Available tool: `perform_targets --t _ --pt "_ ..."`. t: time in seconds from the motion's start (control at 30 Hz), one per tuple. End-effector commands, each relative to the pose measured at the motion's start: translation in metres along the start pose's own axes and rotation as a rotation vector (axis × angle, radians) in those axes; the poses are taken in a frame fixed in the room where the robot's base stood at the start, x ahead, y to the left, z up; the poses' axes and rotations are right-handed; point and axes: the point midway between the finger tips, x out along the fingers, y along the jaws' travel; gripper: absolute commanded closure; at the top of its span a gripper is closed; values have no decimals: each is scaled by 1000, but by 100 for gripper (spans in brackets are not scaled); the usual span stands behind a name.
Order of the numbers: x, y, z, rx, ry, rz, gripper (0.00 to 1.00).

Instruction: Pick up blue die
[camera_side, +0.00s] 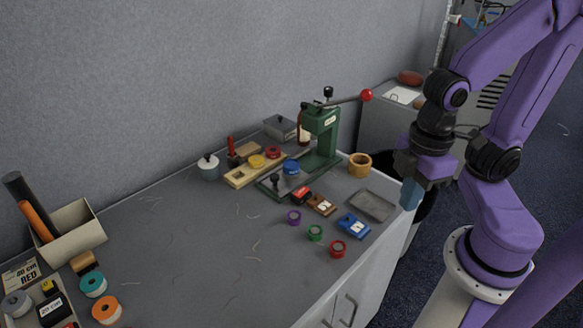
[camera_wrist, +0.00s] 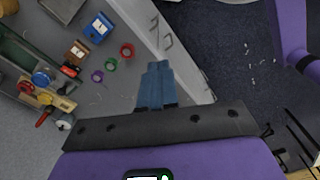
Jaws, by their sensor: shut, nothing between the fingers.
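A blue block-shaped die (camera_side: 353,226) with a white label lies on the table near its front edge, in front of the grey tray. It also shows at the upper left of the wrist view (camera_wrist: 98,28). A round blue piece (camera_side: 291,167) sits by the green press; I cannot tell whether it is also a die. My gripper (camera_side: 409,195) hangs at the table's right end, to the right of the blue die and apart from it.
Red (camera_side: 300,194) and brown (camera_side: 321,205) blocks lie left of the blue die. Purple (camera_side: 294,217), green (camera_side: 315,233) and red (camera_side: 337,249) rings lie in front. The green press (camera_side: 320,132) stands behind, beside a wooden cup (camera_side: 359,165). The table's middle is mostly clear.

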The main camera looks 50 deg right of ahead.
Motion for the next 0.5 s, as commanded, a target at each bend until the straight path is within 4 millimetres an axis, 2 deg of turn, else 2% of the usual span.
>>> perform_targets --t 0.27,0.5 --pt "0 0 0 0 0 0 100" --pt "0 0 0 0 0 0 22"
